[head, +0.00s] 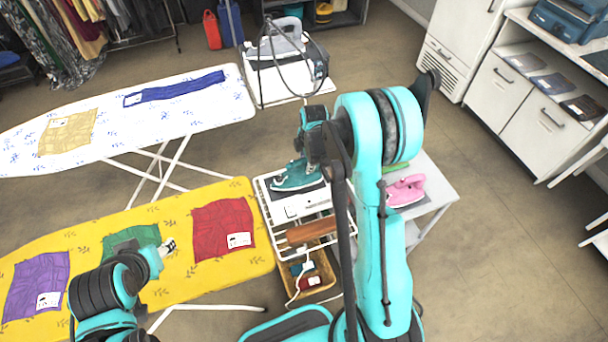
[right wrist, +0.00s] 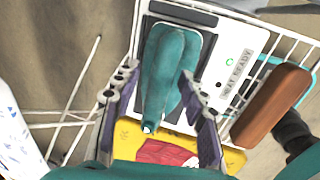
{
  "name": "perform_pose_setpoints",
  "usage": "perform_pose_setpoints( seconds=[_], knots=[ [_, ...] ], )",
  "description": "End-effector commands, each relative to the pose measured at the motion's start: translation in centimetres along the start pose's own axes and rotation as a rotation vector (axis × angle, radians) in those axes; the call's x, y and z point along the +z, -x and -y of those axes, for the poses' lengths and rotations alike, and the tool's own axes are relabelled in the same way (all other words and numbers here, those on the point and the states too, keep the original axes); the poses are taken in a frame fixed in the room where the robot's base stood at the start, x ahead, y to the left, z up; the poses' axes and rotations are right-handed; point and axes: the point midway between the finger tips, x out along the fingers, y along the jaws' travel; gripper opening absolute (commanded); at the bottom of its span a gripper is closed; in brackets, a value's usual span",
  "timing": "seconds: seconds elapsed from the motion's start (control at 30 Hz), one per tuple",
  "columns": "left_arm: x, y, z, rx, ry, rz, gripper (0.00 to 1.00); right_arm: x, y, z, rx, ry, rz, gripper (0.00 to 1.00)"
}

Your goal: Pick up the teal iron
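The teal iron (head: 297,176) rests on the white panel of the wire-framed rest on the yellow ironing board's right end. In the right wrist view the teal iron (right wrist: 165,70) lies between the two fingers of my right gripper (right wrist: 158,78). The fingers are apart, one on each side, with a gap at the left one; contact at the right one is unclear. In the head view my right gripper (head: 314,160) is above the iron, partly hidden by my arm. My left gripper (head: 168,247) is over the yellow board by the green cloth; its finger opening is too small to judge.
The yellow ironing board (head: 215,272) carries purple, green and red cloths. A brown block (right wrist: 270,104) lies beside the panel, and a basket (head: 318,284) is below.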

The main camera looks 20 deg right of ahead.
Motion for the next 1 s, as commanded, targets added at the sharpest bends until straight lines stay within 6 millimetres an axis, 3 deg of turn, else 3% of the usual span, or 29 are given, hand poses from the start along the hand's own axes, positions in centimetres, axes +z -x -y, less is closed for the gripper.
perform_pose_setpoints(
  seconds=[0.03, 0.13, 0.63, 0.87, 1.0],
  knots=[
    [0.0, 0.0, 0.0, 0.000, 0.000, 0.000, 0.47, 0.0, 0.0, 0.0, 0.000, 0.000, 0.000, 0.24],
    [0.0, 0.0, 0.0, 0.000, 0.000, 0.000, 0.47, 0.0, 0.0, 0.0, 0.000, 0.000, 0.000, 0.00],
    [-0.1, 0.2, 0.0, 0.000, 0.000, 0.000, 0.47, 0.0, 0.8, -0.2, 0.001, 0.000, 0.000, 0.00],
    [-0.7, 1.0, 0.0, 0.000, 0.000, 0.000, 0.47, 0.0, 4.2, -0.8, 0.001, 0.000, 0.000, 0.00],
    [-1.0, 1.4, 0.0, 0.000, 0.000, 0.000, 0.47, 1.3, 6.3, 1.3, 0.000, -0.003, 0.001, 0.00]
  ],
)
